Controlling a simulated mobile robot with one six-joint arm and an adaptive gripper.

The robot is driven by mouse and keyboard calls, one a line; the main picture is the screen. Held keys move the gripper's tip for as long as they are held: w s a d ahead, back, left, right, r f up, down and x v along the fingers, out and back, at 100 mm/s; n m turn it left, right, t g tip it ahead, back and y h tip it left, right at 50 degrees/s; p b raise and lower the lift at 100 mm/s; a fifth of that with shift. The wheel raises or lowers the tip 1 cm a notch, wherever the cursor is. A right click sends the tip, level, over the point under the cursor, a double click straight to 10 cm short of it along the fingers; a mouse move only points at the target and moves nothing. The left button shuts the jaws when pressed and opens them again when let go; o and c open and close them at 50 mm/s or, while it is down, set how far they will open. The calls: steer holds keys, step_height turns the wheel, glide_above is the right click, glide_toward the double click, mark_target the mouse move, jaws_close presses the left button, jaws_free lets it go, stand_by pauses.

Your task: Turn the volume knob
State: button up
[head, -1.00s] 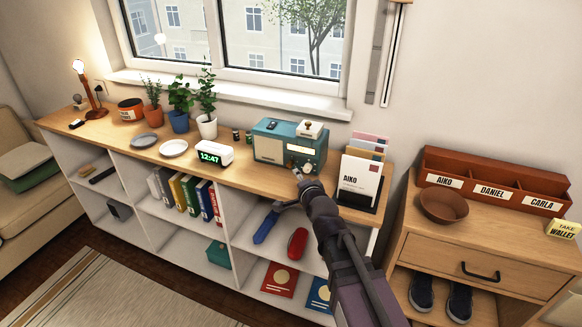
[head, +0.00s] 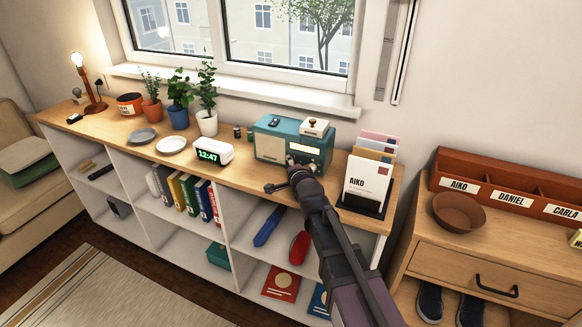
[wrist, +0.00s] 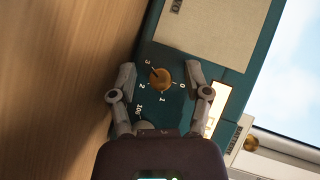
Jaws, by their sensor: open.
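The teal radio (head: 268,146) stands on the shelf top under the window. In the wrist view its teal front (wrist: 176,50) bears a round brass knob (wrist: 161,79) ringed by the numbers 0 to 3. A dark pointer line on the knob points up-left, near the 3. My gripper (wrist: 160,74) is open, with one finger on each side of the knob and a gap visible on both sides. In the head view my gripper (head: 291,163) is at the radio's lower front and the knob is hidden behind it.
A second, greyish knob (wrist: 145,127) shows partly, near the left finger. A letter holder (head: 362,203) stands right of the radio and a white clock (head: 212,152) left of it. A small white box (head: 315,127) sits on top of the radio.

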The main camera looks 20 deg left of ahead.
steer(key=shift+w, duration=0.1)
jaws_close()
steer(key=shift+d, duration=0.1)
stand_by(0.3)
